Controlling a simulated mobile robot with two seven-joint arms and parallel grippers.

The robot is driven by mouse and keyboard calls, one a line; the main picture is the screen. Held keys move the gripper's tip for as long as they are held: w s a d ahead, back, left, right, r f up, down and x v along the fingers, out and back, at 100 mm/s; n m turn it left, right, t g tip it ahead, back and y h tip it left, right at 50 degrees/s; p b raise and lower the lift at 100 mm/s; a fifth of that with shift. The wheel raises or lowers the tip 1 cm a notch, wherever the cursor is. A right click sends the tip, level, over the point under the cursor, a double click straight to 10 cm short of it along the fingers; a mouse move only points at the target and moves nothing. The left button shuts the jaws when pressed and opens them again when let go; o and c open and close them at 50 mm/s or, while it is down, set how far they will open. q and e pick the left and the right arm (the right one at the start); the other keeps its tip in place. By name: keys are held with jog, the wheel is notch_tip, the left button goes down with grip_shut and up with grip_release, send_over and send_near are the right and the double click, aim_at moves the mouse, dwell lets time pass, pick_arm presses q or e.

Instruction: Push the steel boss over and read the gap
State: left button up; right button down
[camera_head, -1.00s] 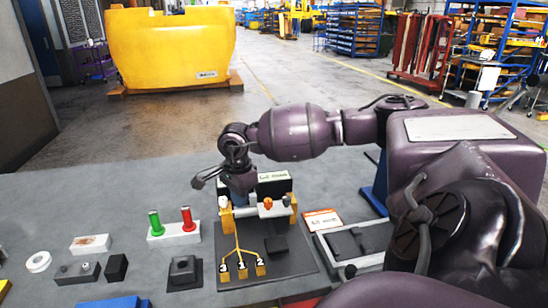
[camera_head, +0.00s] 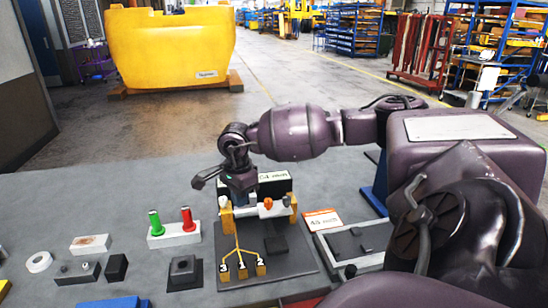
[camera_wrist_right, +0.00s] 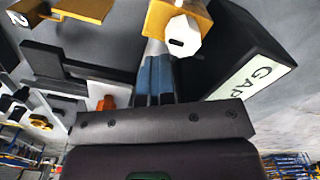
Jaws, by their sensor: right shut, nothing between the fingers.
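A fixture on a dark base plate (camera_head: 290,262) has yellow posts and a pale rail across them. A pale many-sided piece with a dark slot (camera_wrist_right: 186,42), perhaps the steel boss, sits at a yellow block in the right wrist view. My right gripper (camera_head: 240,201) points down at the rail. Its blue fingers (camera_wrist_right: 157,82) are together and empty, with tips close to the pale piece; I cannot tell if they touch. An orange knob (camera_head: 267,204) is on the rail to the right. A gap display (camera_wrist_right: 250,84) stands behind, its reading partly hidden. My left gripper is not in view.
A card reading about 4.5 mm (camera_head: 322,220) and a shallow tray (camera_head: 352,243) are to the right. Green and red pegs (camera_head: 172,230) on a white block stand left.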

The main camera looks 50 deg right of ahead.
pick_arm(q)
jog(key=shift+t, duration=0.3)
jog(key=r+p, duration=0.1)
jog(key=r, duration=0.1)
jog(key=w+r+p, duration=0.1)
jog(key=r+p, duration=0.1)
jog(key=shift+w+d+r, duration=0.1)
pick_arm(e)
notch_tip(320, 180, up, 7)
jog(key=shift+d, duration=0.1)
dwell(0.4)
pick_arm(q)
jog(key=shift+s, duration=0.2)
pick_arm(e)
jog(key=shift+s, duration=0.15)
